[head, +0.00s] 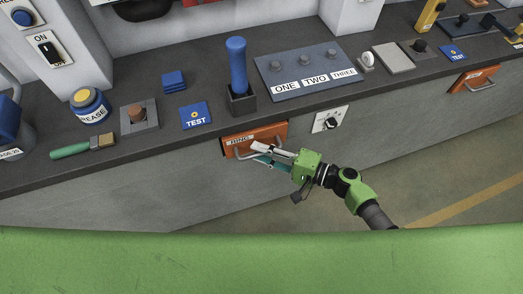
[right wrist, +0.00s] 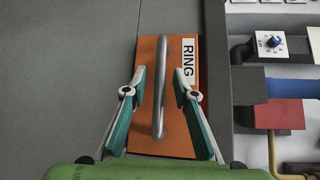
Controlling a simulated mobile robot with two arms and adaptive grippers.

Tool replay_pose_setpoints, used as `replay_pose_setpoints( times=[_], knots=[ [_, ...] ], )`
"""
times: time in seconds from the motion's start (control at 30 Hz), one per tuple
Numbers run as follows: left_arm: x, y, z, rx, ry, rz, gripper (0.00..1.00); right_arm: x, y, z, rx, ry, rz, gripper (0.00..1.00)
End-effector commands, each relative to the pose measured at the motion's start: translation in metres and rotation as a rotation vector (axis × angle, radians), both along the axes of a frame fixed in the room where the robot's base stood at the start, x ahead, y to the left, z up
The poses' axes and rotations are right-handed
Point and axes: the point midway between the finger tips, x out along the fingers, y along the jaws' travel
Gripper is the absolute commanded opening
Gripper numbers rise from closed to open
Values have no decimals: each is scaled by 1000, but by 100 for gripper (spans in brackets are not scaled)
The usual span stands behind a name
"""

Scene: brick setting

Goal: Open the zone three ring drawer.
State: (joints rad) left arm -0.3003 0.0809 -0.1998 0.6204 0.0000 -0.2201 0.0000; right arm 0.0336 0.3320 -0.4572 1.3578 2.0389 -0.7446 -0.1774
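The ring drawer (head: 240,141) has an orange front with a RING label, set in the bench's front face below the blue-handled tool. It looks closed. In the right wrist view its orange front (right wrist: 149,128) fills the middle, with a silver bar handle (right wrist: 159,90) across it. My right gripper (head: 262,154) is at the drawer front. In the right wrist view its two fingers (right wrist: 163,85) are spread, one on each side of the handle, with gaps between. Whether the fingertips touch the drawer front is unclear. My left gripper is not in view.
A second orange drawer (head: 474,79) with a handle is farther right. A white switch plate (head: 331,121) sits just right of the ring drawer. The dark worktop (head: 215,143) above holds a grease jar (head: 90,106), a brush and a ONE-TWO-THREE plate (head: 300,66). The floor in front is clear.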

Motion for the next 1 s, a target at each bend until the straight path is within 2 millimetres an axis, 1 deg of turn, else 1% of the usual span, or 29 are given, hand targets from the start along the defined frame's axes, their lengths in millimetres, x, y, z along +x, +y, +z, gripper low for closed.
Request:
replay_pose_setpoints(
  times=[0.27,0.37,0.4,0.63,0.77,0.87,1.0],
  knots=[
    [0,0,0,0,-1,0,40,1,1,0,0,0,0,26],
    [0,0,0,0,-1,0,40,1,1,0,0,0,0,3],
    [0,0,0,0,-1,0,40,1,1,0,0,0,0,0],
    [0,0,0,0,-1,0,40,-1,0,-1,-1,0,0,0],
    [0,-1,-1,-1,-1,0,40,-10,-2,-1,0,2,0,0],
    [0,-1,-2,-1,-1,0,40,-24,-7,-2,-2,3,0,0],
    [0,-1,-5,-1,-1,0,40,-50,-16,-3,-1,4,0,0]
  ],
)
